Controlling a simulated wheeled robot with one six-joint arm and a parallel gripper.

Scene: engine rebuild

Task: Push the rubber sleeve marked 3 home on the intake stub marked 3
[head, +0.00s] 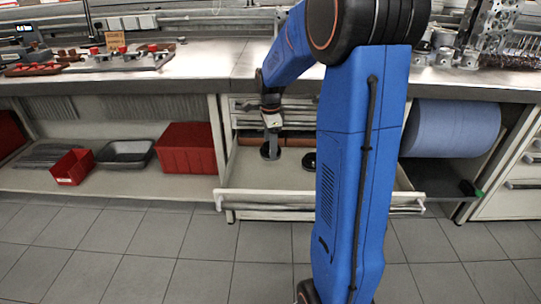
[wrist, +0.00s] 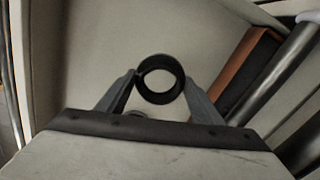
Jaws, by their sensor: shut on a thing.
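My gripper (wrist: 160,82) is shut on a black rubber sleeve (wrist: 160,59). The sleeve shows as a round, open ring between the two fingertips, and its bore faces the wrist camera. In the head view my gripper (head: 270,138) reaches down into an open drawer (head: 285,201), with the dark sleeve (head: 269,151) at its tip. I cannot read a number on the sleeve. I cannot make out the intake stub marked 3 in either view.
Another dark round piece (head: 309,160) lies in the drawer, partly behind my arm. The workbench (head: 200,62) overhangs the drawer. A fixture with red parts (head: 115,58) stands on the bench at left, metal engine parts (head: 495,35) at right.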

